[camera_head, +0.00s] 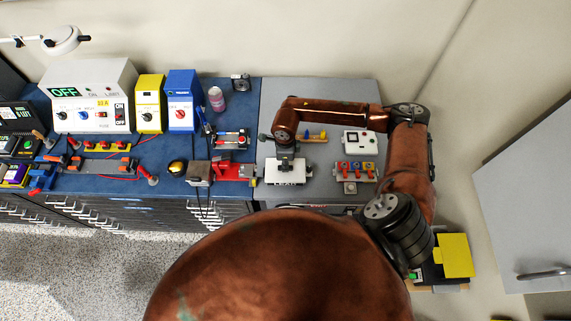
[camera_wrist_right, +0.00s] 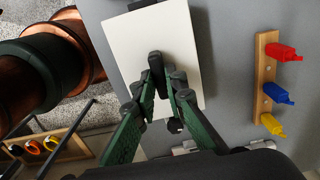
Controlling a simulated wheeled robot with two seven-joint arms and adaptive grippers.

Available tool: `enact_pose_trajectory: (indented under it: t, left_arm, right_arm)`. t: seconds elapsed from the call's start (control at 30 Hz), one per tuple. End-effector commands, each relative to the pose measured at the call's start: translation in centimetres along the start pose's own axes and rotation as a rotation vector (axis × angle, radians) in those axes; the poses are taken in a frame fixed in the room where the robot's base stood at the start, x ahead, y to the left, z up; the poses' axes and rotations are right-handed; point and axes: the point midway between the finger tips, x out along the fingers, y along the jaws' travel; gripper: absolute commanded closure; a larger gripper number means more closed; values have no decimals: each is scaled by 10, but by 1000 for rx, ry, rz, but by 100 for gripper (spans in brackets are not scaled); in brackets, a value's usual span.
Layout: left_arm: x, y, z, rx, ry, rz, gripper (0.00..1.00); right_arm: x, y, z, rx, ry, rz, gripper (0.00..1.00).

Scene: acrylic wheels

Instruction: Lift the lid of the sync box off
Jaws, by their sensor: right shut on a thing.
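A white rectangular lid (camera_head: 287,175) of the sync box lies under my right gripper (camera_head: 285,159) on the grey part of the bench. In the right wrist view the lid (camera_wrist_right: 186,55) is a flat white plate, and my right gripper (camera_wrist_right: 163,88) is over its middle. My left gripper is not in view.
A wooden strip with red, blue and yellow pieces (camera_wrist_right: 267,85) shows in the wrist view. A red vise (camera_head: 230,171) stands left.

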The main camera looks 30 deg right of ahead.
Motion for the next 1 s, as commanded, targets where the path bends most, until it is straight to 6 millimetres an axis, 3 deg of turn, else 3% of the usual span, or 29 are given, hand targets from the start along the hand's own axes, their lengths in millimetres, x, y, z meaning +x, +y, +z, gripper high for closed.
enact_pose_trajectory:
  t: [0.43,1.0]
  left_arm:
    - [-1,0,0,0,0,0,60]
    - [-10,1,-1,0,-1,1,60]
  right_arm:
    - [-2,0,0,0,0,-1,100]
    - [-22,0,0,0,0,0,100]
